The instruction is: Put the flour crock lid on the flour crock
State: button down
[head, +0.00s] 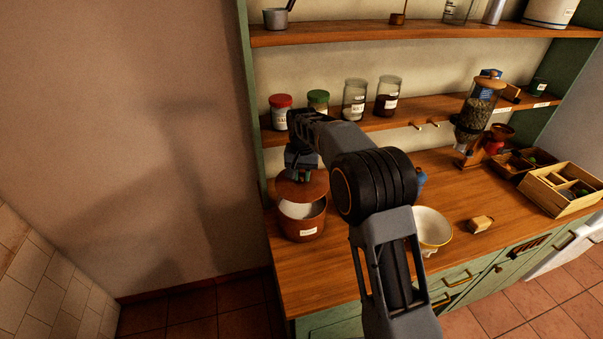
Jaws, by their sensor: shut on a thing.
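The flour crock (308,227) is a reddish-brown pot with a white label, standing upright at the left end of the wooden counter. White contents show through its open front part. The flour crock lid (303,187) is a round brown disc. My gripper (300,172) is shut on the lid from above. The lid appears tilted and covers the back part of the crock's mouth in this view. I cannot tell whether the lid touches the rim. The fingertips and the lid's knob are mostly hidden by the gripper body.
A white bowl (433,229) and a small light block (481,224) stand on the counter (330,270) to the right. A wooden crate (562,189) and a grain dispenser (475,110) are farther right. A shelf with several jars (354,100) is behind my arm.

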jog(key=shift+f+b, duration=1.7)
jog(key=shift+f, duration=1.3)
jog(key=shift+f+b, duration=0.55)
jog(key=shift+f, duration=0.4)
jog(key=c, duration=0.9)
grip_release()
notch_tip(320, 180, up, 14)
jog(key=shift+a+f+b, duration=0.1)
jog(key=shift+b, duration=0.2)
